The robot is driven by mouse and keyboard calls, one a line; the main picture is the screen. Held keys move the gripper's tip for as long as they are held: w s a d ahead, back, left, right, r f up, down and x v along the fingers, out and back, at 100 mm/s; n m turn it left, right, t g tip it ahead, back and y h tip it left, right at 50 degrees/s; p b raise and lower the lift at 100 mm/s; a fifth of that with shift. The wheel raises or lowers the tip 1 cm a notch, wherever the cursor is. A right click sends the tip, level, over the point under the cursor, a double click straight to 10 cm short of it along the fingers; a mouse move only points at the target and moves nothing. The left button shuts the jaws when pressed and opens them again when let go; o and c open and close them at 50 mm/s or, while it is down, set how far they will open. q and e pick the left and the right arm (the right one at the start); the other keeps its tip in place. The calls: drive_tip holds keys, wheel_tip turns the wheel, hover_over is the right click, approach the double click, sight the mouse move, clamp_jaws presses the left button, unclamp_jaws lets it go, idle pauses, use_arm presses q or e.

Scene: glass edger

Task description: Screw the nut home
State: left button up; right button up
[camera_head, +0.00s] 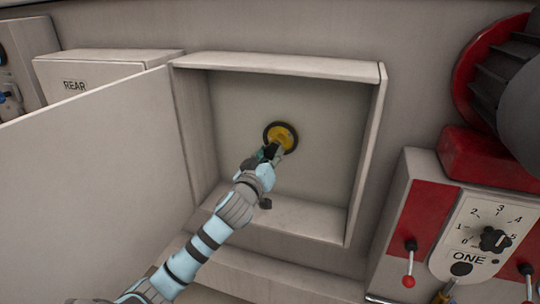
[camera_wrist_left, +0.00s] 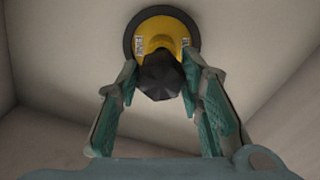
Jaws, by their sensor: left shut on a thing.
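The nut (camera_wrist_left: 160,80) is a black faceted piece at the front of a yellow round fitting (camera_wrist_left: 160,38) with a dark ring behind it. In the head view the yellow fitting (camera_head: 285,133) sits on the back wall of an open box (camera_head: 325,66). My left gripper (camera_head: 272,152) reaches into the box from the lower left. In the left wrist view its green-padded fingers are on both sides of the nut and shut on it. In the head view the gripper hides the nut. My right gripper is not in view.
An open door panel (camera_head: 95,180) stands at the left of the box. A box labelled REAR (camera_head: 110,72) is behind it. At the right are a control panel with a dial (camera_head: 495,238), a red-knobbed lever (camera_head: 409,265) and a large red and grey motor-like part (camera_head: 505,85).

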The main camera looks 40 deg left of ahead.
use_arm(q)
drive_tip(key=shift+x, duration=1.4)
drive_tip(key=m+p, duration=0.4)
drive_tip(key=m, duration=0.3)
drive_tip(key=m+p, duration=0.5)
drive_tip(key=m, duration=0.2)
drive_tip(key=shift+a+r, duration=0.1)
drive_tip(key=shift+r, duration=0.1)
drive_tip(key=m, duration=0.3)
drive_tip(key=shift+f+m, duration=0.25)
drive_tip(key=shift+m, duration=0.05)
drive_tip(key=m, duration=0.8)
drive_tip(key=shift+f+m, duration=0.1)
drive_tip(key=shift+m, duration=0.2)
drive_tip(key=shift+s+f+m, duration=0.1)
drive_tip(key=shift+m, duration=0.5)
